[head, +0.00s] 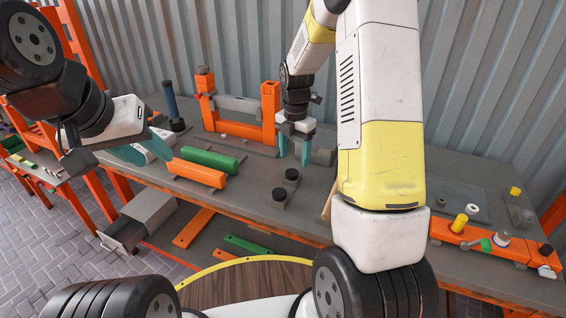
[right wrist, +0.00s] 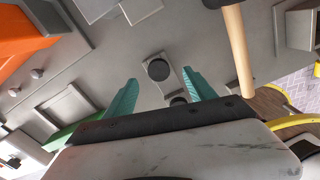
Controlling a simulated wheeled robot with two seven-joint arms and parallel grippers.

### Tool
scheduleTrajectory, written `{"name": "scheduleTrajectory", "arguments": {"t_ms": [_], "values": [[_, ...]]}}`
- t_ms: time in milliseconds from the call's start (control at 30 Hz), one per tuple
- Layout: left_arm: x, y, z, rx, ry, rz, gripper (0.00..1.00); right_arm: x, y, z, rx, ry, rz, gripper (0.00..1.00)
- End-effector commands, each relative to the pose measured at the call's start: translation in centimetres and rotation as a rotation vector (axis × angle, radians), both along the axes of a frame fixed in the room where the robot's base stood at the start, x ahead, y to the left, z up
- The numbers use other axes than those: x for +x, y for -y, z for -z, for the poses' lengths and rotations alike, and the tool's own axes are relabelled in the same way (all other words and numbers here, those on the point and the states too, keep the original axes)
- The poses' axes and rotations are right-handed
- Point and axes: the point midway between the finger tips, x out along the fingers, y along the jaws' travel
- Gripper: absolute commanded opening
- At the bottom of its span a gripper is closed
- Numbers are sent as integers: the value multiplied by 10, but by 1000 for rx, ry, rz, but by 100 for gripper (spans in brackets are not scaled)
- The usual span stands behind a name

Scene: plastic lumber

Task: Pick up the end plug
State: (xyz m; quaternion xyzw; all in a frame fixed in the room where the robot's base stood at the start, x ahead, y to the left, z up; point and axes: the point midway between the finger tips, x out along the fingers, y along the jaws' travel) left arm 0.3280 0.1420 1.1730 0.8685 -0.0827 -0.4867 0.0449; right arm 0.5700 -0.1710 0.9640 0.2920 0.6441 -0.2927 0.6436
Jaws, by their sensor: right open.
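Two dark round plugs (head: 279,195) sit on a small grey block on the bench, one nearer the front and one (head: 292,175) behind it. Which one is the end plug I cannot tell. In the right wrist view one plug (right wrist: 158,69) shows between the teal fingers, and the other (right wrist: 178,101) is partly hidden near the right finger. My right gripper (head: 294,154) is open and empty, pointing down above and behind the plugs, apart from them. My left gripper (head: 146,147) has its fingers apart at the bench's left, well away from the plugs.
Orange (head: 198,172) and green (head: 211,158) bars lie left of the plugs. An orange frame (head: 271,103) stands behind. A wooden handle (right wrist: 238,52) is right of the right gripper in its wrist view. A long orange bar (head: 478,241) lies at the right edge.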

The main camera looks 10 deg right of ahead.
Motion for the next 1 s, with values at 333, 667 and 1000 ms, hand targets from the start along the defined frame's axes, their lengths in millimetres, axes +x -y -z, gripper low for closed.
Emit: {"name": "scheduleTrajectory", "arguments": {"t_ms": [333, 667, 1000], "values": [[0, 0, 0, 0, 0, 0, 36, 1, -4, 48, -1, -2, 2, 64], [0, 0, 0, 0, 0, 0, 36, 1, -4, 59, 1, 1, 4, 64], [0, 0, 0, 0, 0, 0, 36, 1, -4, 59, 1, 1, 4, 5]]}}
